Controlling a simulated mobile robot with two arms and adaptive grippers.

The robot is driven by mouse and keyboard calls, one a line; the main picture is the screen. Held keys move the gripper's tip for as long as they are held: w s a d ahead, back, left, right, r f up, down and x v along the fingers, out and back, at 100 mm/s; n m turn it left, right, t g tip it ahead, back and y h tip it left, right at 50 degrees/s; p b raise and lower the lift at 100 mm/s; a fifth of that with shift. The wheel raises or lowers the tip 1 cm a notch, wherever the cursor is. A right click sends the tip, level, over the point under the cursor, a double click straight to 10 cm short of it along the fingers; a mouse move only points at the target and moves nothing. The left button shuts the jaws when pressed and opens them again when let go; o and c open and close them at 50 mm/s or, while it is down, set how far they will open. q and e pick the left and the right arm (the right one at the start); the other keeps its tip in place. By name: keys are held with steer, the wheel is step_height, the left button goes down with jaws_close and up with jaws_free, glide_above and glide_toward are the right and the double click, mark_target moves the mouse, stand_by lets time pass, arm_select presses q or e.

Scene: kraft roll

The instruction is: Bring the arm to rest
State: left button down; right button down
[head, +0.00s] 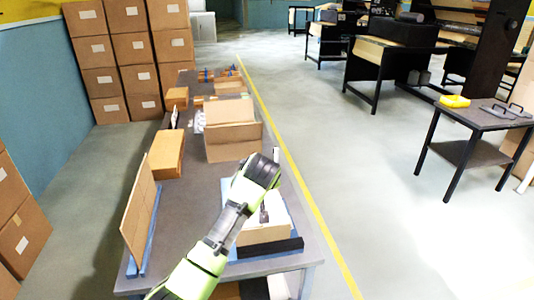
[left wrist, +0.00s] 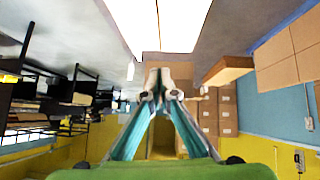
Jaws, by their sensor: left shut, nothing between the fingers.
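My left arm reaches in from the bottom of the head view over the near end of a long grey table (head: 195,215). In the left wrist view the fingertips of my left gripper (left wrist: 160,84) are together, with nothing visible between them. In the head view the gripper is mostly hidden by the arm, and a small dark part shows over a cardboard box with a pale top (head: 276,232). I cannot tell whether it touches the box. My right gripper is in neither view.
An upright cardboard panel (head: 139,212) stands in a blue holder left of the arm. An open box (head: 230,142) and a brown box (head: 167,154) lie farther along the table. A side table (head: 478,119) stands right, beyond clear floor. Stacked cartons (head: 131,48) stand back left.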

arm_select(q)
steer(key=s+a+f+m+g+h, duration=0.1)
steer(key=s+a+f, duration=0.2)
steer(key=s+f, duration=0.65)
steer(key=s+a+f+m+g+h, duration=0.1)
steer(key=s+a+f+g, duration=0.1)
steer(key=s+f, duration=0.75)
steer(key=s+a+m+g, duration=0.1)
steer(key=s+a+m, duration=0.15)
steer(key=s, duration=1.15)
steer(key=s+a+m+g, duration=0.1)
steer(key=s+a, duration=0.3)
steer(key=s, duration=1)
step_height(320, 180, down, 27)
steer(key=s+g+b, duration=0.1)
steer(key=s+g, duration=0.1)
steer(key=s+a+f+b, duration=0.1)
steer(key=s+a+f, duration=0.2)
steer(key=s+f, duration=1.3)
steer(key=shift+s+f+m+g, duration=0.35)
steer(key=shift+s+f+g, duration=0.05)
steer(key=shift+f, duration=0.25)
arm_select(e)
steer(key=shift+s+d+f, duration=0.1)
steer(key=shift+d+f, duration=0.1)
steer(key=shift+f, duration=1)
